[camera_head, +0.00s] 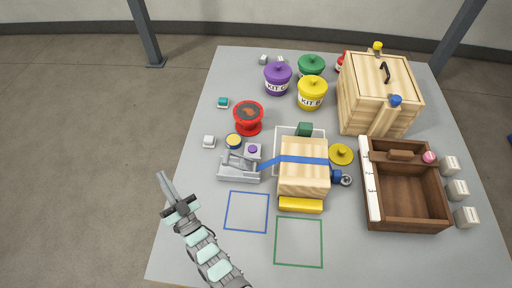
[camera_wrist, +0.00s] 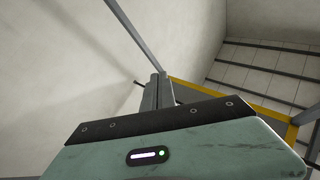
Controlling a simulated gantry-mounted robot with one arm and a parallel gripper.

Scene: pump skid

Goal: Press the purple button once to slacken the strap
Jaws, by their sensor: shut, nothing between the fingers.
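A small purple button (camera_head: 253,149) sits on a grey block beside a grey ratchet-like device (camera_head: 239,168) on the table. A blue strap (camera_head: 300,160) runs from that device over the top of a wooden block (camera_head: 304,178). My gripper (camera_head: 165,180) is shut and empty, over the left edge of the table, to the left of and nearer than the button. In the wrist view the fingers (camera_wrist: 158,90) are together and point at the wall. The button and strap do not show in the wrist view.
A yellow-topped round item (camera_head: 234,141) and a red spool (camera_head: 248,117) stand close to the button. Kit jars (camera_head: 278,78), a wooden box (camera_head: 378,95) and an open brown crate (camera_head: 410,223) stand further off. Blue (camera_head: 247,212) and green squares mark clear table in front.

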